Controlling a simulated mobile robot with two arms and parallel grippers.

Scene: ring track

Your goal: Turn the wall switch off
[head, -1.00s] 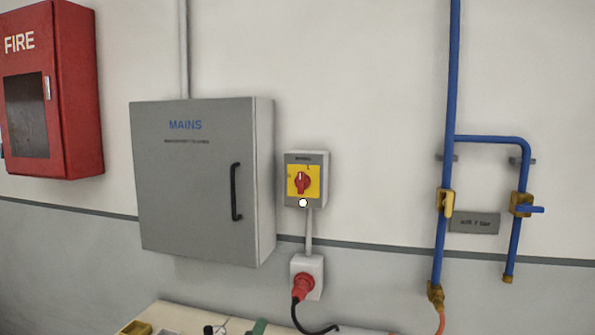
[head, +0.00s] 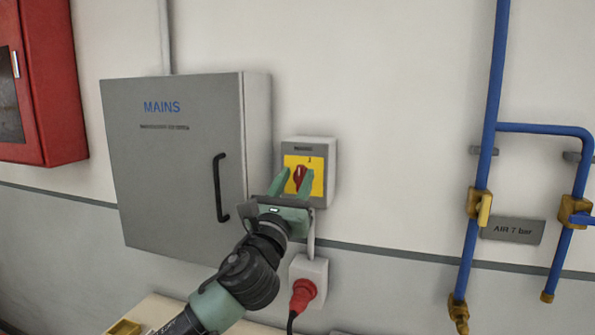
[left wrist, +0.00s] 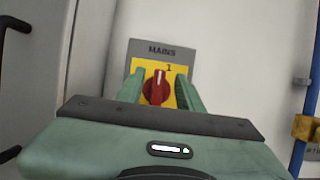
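The wall switch (head: 318,160) is a grey box with a yellow plate and a red rotary knob (head: 298,176), on the wall right of the mains cabinet. In the left wrist view the red knob (left wrist: 157,88) stands upright, its white mark toward the "1". My left gripper (head: 292,181) is open in front of the switch, its green fingers on either side of the knob. Whether the fingers touch the knob I cannot tell. The lower part of the switch is partly hidden by the gripper. My right gripper is not in view.
The grey mains cabinet (head: 175,200) with a black handle (head: 219,188) stands close left of the gripper. Below the switch is a socket with a red plug (head: 303,294). Blue air pipes (head: 482,160) run down the wall at right. A red fire box (head: 55,90) hangs at far left.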

